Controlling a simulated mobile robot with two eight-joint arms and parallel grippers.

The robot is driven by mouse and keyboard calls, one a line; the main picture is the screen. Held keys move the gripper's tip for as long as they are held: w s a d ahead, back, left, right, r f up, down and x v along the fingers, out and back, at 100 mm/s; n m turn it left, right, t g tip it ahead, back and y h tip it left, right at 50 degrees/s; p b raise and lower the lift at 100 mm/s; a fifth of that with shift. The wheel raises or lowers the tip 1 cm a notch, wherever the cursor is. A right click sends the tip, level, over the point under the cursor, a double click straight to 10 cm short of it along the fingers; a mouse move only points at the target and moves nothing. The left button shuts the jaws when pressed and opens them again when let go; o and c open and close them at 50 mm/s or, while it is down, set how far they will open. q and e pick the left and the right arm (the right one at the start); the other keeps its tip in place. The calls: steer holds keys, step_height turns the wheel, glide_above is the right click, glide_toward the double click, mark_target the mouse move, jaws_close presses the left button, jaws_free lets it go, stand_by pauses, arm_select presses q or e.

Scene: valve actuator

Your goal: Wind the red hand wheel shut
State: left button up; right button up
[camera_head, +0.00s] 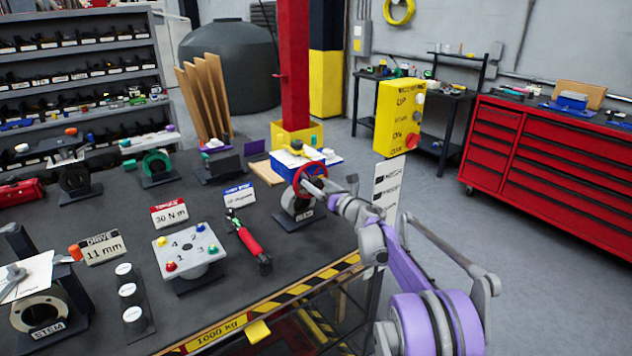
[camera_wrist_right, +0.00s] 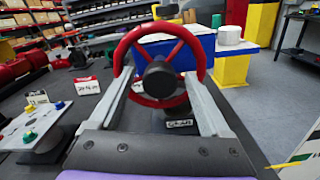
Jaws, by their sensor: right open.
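The red hand wheel (camera_head: 311,179) stands upright on a small valve with a dark base near the right edge of the bench. In the right wrist view the wheel (camera_wrist_right: 161,29) faces me, with a dark round hub in its middle. My right gripper (camera_head: 333,200) is at the wheel, and its jaws are open. In the right wrist view its two fingers (camera_wrist_right: 158,80) lie on either side of the hub, with their tips close to the rim. I cannot tell whether they touch it. My left gripper is not in view.
A button block (camera_head: 189,252) and a red-handled tool (camera_head: 249,240) lie left of the valve. A blue box (camera_head: 322,160) stands behind the wheel. A yellow button panel (camera_head: 398,118) is at the right. Bare bench top lies between the fixtures.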

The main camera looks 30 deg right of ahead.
steer(key=shift+w, duration=0.6)
jaws_close()
